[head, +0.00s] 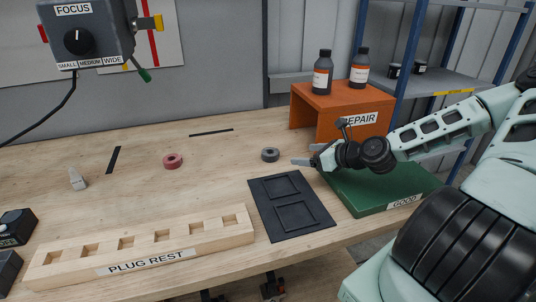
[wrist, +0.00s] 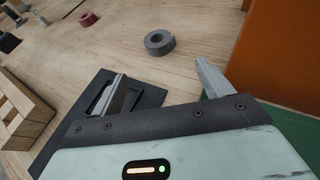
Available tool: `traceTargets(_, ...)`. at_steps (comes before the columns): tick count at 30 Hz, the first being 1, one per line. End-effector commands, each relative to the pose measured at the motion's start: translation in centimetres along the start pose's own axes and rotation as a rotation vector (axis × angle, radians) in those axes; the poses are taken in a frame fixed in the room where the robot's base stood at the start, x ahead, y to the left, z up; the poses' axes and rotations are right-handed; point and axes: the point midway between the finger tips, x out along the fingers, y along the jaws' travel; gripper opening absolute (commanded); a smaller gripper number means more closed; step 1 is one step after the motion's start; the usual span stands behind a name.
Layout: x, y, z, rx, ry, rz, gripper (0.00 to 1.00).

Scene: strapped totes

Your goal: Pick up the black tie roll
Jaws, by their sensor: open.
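The black tie roll (head: 270,157) is a small dark grey ring lying flat on the wooden bench, just left of my gripper in the head view. My gripper (head: 304,155) is open and empty, pointing left toward the roll above the bench near the green tray. In the wrist view the roll (wrist: 164,49) lies beyond the fingertips, between the lines of the two spread fingers of my gripper (wrist: 165,77), and does not touch them. A red roll (head: 172,165) of similar shape lies farther left.
A black two-recess tray (head: 262,218) lies in front of the roll. The green GOOD tray (head: 375,193) is below my arm, and the orange REPAIR stand (head: 309,112) with two bottles is behind. A wooden PLUG REST (head: 150,250) is front left. The bench around the roll is clear.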

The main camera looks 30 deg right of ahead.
Motion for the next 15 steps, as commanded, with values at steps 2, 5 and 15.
traceTargets(2,1.4,0.1,0.1,-0.003,0.000,0.003,0.79)
traceTargets(5,3.1,0.1,0.2,-0.003,0.000,0.003,0.79)
traceTargets(15,8.0,0.1,0.1,-0.001,0.000,0.001,0.79)
